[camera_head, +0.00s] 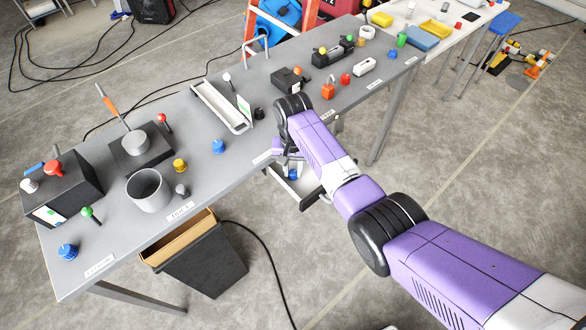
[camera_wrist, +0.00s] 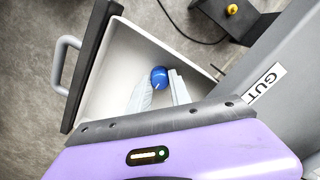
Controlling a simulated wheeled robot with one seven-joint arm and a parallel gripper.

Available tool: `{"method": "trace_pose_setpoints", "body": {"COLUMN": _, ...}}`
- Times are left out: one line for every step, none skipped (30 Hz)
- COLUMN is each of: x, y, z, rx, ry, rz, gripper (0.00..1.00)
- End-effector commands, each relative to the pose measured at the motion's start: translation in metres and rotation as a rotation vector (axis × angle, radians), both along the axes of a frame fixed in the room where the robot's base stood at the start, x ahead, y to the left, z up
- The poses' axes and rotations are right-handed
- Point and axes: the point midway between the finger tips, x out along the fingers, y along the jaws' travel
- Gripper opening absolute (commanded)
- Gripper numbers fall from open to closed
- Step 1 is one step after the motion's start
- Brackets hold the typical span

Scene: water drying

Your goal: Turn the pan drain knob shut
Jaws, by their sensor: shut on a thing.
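My gripper (camera_head: 291,168) reaches down past the table's front edge, over an open white drawer-like pan (camera_head: 281,177). In the wrist view the two pale fingers (camera_wrist: 160,88) are shut on a round blue knob-like thing (camera_wrist: 159,77) with a thin white mark. The blue thing also shows under the gripper in the head view (camera_head: 293,174). It sits over the white pan interior (camera_wrist: 115,75). I cannot tell from its look alone whether it is the drain knob. The fingers partly hide its lower side.
The pan has a dark front with a grey handle (camera_wrist: 65,65). The grey table (camera_head: 235,173) beside it bears a white trough (camera_head: 220,105), a blue knob (camera_head: 218,146), a yellow knob (camera_head: 180,165) and a grey cup (camera_head: 149,190). A dark bin (camera_head: 205,262) stands below.

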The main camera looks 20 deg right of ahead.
Motion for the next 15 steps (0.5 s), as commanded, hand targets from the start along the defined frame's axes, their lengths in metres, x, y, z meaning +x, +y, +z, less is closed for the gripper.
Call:
{"method": "trace_pose_setpoints", "body": {"x": 0.0001, "y": 0.0000, "z": 0.0002, "rx": 0.000, "ry": 0.000, "rz": 0.000, "gripper": 0.00}}
{"method": "trace_pose_setpoints", "body": {"x": 0.0000, "y": 0.0000, "z": 0.0002, "rx": 0.000, "ry": 0.000, "rz": 0.001, "gripper": 0.00}}
{"method": "trace_pose_setpoints", "body": {"x": 0.0001, "y": 0.0000, "z": 0.0002, "rx": 0.000, "ry": 0.000, "rz": 0.004, "gripper": 0.00}}
{"method": "trace_pose_setpoints", "body": {"x": 0.0001, "y": 0.0000, "z": 0.0003, "rx": 0.000, "ry": 0.000, "rz": 0.007, "gripper": 0.00}}
{"method": "trace_pose_setpoints", "body": {"x": 0.0001, "y": 0.0000, "z": 0.0003, "rx": 0.000, "ry": 0.000, "rz": 0.011, "gripper": 0.00}}
{"method": "trace_pose_setpoints", "body": {"x": 0.0001, "y": 0.0000, "z": 0.0003, "rx": 0.000, "ry": 0.000, "rz": 0.019, "gripper": 0.00}}
{"method": "trace_pose_setpoints", "body": {"x": 0.0001, "y": 0.0000, "z": 0.0004, "rx": 0.000, "ry": 0.000, "rz": 0.027, "gripper": 0.00}}
{"method": "trace_pose_setpoints", "body": {"x": 0.0001, "y": 0.0000, "z": 0.0005, "rx": 0.000, "ry": 0.000, "rz": 0.035, "gripper": 0.00}}
{"method": "trace_pose_setpoints", "body": {"x": 0.0001, "y": 0.0000, "z": 0.0005, "rx": 0.000, "ry": 0.000, "rz": 0.050, "gripper": 0.00}}
{"method": "trace_pose_setpoints", "body": {"x": 0.0002, "y": 0.0000, "z": 0.0006, "rx": 0.000, "ry": 0.000, "rz": 0.063, "gripper": 0.00}}
{"method": "trace_pose_setpoints", "body": {"x": 0.0002, "y": 0.0000, "z": 0.0006, "rx": 0.000, "ry": 0.000, "rz": 0.077, "gripper": 0.00}}
{"method": "trace_pose_setpoints", "body": {"x": 0.0003, "y": 0.0001, "z": 0.0007, "rx": 0.000, "ry": 0.000, "rz": 0.100, "gripper": 0.00}}
{"method": "trace_pose_setpoints", "body": {"x": 0.0003, "y": 0.0001, "z": 0.0007, "rx": 0.000, "ry": 0.000, "rz": 0.119, "gripper": 0.00}}
{"method": "trace_pose_setpoints", "body": {"x": 0.0003, "y": 0.0001, "z": 0.0008, "rx": 0.000, "ry": 0.000, "rz": 0.139, "gripper": 0.00}}
{"method": "trace_pose_setpoints", "body": {"x": 0.0003, "y": 0.0001, "z": 0.0008, "rx": 0.000, "ry": 0.000, "rz": 0.168, "gripper": 0.00}}
